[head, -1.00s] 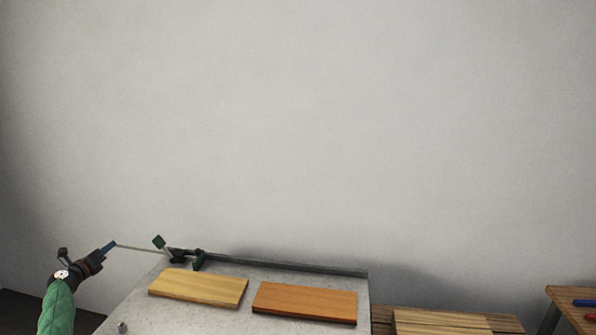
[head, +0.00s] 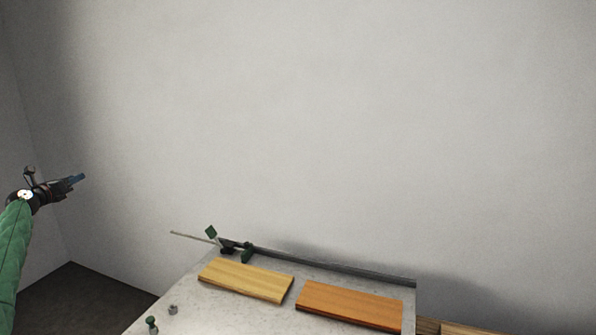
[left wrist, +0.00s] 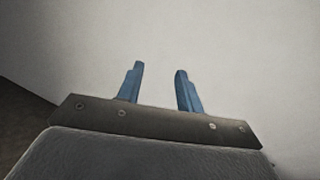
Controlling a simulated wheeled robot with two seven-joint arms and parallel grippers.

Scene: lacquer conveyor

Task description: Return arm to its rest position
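My left gripper (head: 76,179) is raised at the left of the head view, in front of the bare wall and apart from the table. In the left wrist view its two blue fingers (left wrist: 160,88) stand apart with nothing between them. My green-sleeved left arm comes up from the lower left edge. My right arm and gripper are not in view.
A grey table (head: 214,315) holds a pale yellow board (head: 246,279) and an orange-brown board (head: 350,305). A dark fixture with green parts (head: 236,247) and a thin rod stands at its back left. Small knobs (head: 152,323) sit near its left edge. Space around the gripper is clear.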

